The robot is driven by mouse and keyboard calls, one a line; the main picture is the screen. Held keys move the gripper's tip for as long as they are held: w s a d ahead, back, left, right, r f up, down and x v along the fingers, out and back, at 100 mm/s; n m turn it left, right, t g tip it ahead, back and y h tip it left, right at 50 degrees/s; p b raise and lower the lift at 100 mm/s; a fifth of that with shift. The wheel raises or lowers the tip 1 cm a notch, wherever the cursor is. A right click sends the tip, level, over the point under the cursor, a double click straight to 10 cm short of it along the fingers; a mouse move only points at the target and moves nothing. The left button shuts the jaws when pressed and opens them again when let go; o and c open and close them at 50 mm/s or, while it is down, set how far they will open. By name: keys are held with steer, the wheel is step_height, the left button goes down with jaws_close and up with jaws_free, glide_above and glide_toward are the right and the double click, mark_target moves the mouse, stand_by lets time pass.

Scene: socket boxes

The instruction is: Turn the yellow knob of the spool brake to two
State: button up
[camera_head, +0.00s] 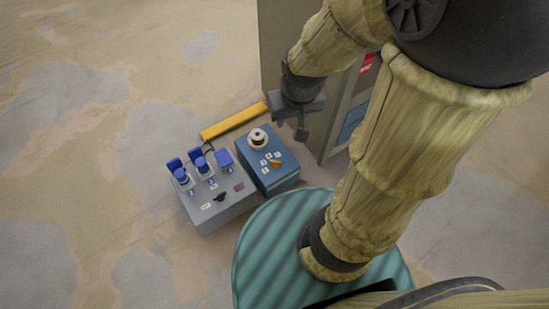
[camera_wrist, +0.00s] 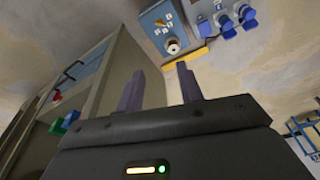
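The spool brake is a blue box (camera_head: 284,180) with a white spool (camera_head: 258,138) on top. Its small yellow-orange knob (camera_head: 275,164) sits among several white number labels. I cannot read which number the knob points to. In the wrist view the blue box (camera_wrist: 152,19) is at the top, with the spool (camera_wrist: 172,46) nearest to me; the knob is too small to make out clearly there. My gripper (camera_head: 302,133) is above and to the right of the box, apart from it. In the wrist view my gripper's two fingers (camera_wrist: 159,85) are spread with nothing between them.
A grey box (camera_head: 225,213) with several blue plugs and a black knob stands left of the blue box. A yellow bar (camera_head: 234,121) lies behind both. A grey cabinet (camera_head: 283,62) stands close to the right. The floor at left is clear.

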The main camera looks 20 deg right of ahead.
steer(key=o, duration=0.4)
steer(key=shift+f, duration=0.1)
steer(key=shift+c, duration=0.2)
steer(key=shift+o, duration=1)
steer(key=w+f+m+b, duration=0.1)
steer(key=w+f+b, duration=0.3)
steer(key=f, duration=0.3)
steer(key=w+f+m+g+b, duration=0.1)
steer(key=w+f+b, duration=0.3)
steer(key=f, duration=0.4)
steer(key=shift+w+d+m, duration=0.25)
steer(key=shift+d+m, duration=0.05)
steer(key=shift+m, duration=0.1)
steer(key=m+g+b, duration=0.2)
steer(key=m+b, duration=0.1)
steer(key=b, duration=0.3)
glide_above(275, 162)
step_height(275, 162, down, 16)
steer(key=shift+w, duration=0.15)
step_height(275, 162, down, 17)
steer(key=b, duration=1)
steer(key=shift+f, duration=0.2)
steer(key=shift+d, duration=0.1)
steer(key=c, duration=1)
